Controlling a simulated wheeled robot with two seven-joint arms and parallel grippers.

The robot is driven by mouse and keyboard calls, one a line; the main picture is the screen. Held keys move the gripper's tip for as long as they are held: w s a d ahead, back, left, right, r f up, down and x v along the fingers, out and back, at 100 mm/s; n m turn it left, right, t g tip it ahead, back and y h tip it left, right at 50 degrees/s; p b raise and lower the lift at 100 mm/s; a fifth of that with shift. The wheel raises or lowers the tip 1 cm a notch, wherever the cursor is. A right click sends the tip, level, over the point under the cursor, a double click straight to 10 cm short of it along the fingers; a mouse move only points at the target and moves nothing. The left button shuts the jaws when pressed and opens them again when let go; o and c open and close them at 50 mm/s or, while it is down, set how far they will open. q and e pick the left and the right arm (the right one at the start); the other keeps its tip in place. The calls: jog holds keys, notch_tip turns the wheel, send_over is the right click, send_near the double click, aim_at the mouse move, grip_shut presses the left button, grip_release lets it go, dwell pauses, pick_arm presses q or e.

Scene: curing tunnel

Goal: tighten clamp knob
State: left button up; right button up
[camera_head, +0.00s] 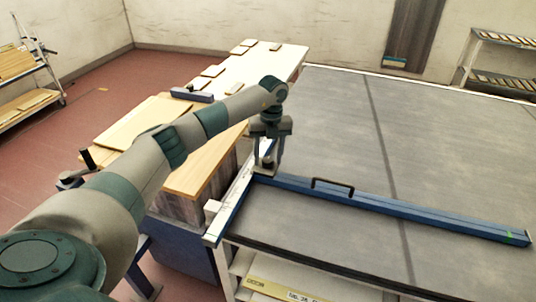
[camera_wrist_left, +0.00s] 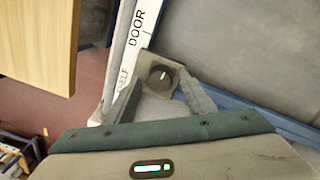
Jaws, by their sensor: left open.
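In the head view the knob (camera_head: 267,163) is small and partly hidden by my gripper. My left gripper (camera_head: 269,152) points down over it at the corner where the white strip meets the blue bar. In the left wrist view its fingers (camera_wrist_left: 160,84) are open, one on each side of the knob. I cannot tell whether they touch it. My right gripper is not in view.
The blue bar (camera_head: 420,208) with a black handle (camera_head: 332,185) lies across the grey table (camera_head: 450,150). The white strip (camera_head: 232,199) reads "DOOR" in the wrist view. The grey table's right side is clear.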

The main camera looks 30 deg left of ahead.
pick_arm(q)
jog(key=c, duration=1.1)
jog(key=shift+o, duration=0.2)
